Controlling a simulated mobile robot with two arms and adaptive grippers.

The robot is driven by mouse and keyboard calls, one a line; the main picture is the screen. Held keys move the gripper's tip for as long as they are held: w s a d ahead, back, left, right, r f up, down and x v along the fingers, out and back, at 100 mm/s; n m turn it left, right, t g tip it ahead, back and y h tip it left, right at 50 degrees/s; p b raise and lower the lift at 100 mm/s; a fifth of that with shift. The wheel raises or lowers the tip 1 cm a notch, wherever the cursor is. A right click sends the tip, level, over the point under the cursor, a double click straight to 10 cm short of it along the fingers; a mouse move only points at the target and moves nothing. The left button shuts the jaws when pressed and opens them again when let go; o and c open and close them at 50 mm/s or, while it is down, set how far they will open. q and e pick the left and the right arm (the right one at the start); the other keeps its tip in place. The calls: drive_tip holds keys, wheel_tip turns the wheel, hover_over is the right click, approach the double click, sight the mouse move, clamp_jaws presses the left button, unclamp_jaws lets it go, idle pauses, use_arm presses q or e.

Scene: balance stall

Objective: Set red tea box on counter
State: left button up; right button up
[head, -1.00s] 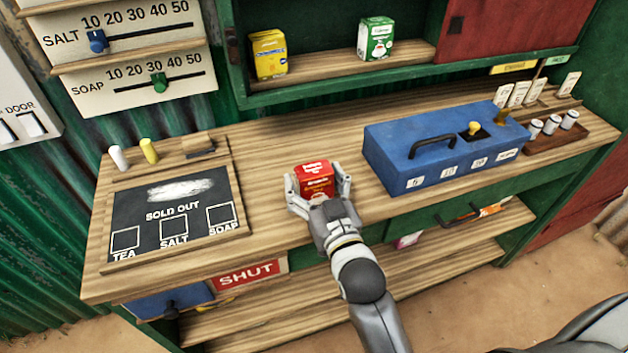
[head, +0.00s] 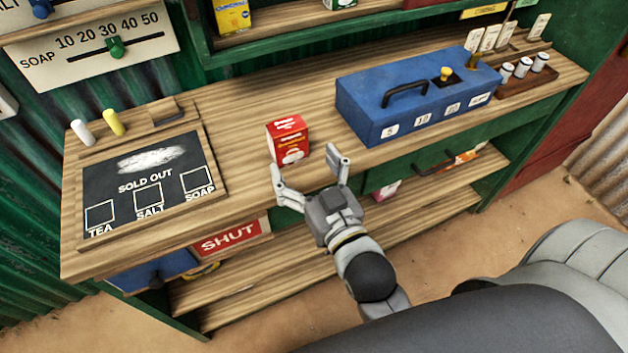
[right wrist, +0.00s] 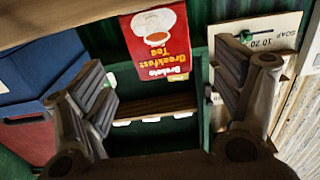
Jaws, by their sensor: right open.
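The red tea box (head: 288,140) stands upright on the wooden counter (head: 235,110), between the chalkboard and the blue cash box. My right gripper (head: 308,168) is open and empty, at the counter's front edge just in front of the box and apart from it. In the right wrist view the red tea box (right wrist: 157,45) shows upside down beyond the spread fingers (right wrist: 165,100). My left gripper is not in view.
The blue cash box (head: 415,100) is to the right of the tea box. A "sold out" chalkboard (head: 145,185) lies to the left. Yellow (head: 232,15) and green boxes sit on the shelf behind. Bare counter surrounds the tea box.

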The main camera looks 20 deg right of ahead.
drive_tip(key=shift+s, duration=1.9)
drive_tip(key=s+a+f+n+g+y, duration=0.1)
drive_tip(key=s+a+f+g, duration=0.15)
drive_tip(key=f, duration=1.05)
drive_tip(key=s+a+f+g, duration=0.1)
drive_tip(key=s+f+g, duration=0.15)
drive_tip(key=f, duration=1.05)
drive_tip(key=s+a+f+n+g+y, duration=0.1)
drive_tip(key=f+g, duration=0.2)
drive_tip(key=f, duration=0.9)
drive_tip(key=s+d+f+g+h, duration=0.1)
drive_tip(key=s+d+f+g, duration=0.3)
drive_tip(key=s+f, duration=0.75)
drive_tip(key=s+d+f+g, duration=0.2)
drive_tip(key=s+d+f, duration=0.2)
drive_tip(key=s+f, duration=0.2)
drive_tip(key=s+d+f+g+h, duration=0.1)
drive_tip(key=s+d+f+g, duration=0.2)
drive_tip(key=s+d+f, duration=0.2)
drive_tip(key=s, duration=0.2)
drive_tip(key=shift+s+f+h, duration=0.3)
drive_tip(key=shift+s+f, duration=0.1)
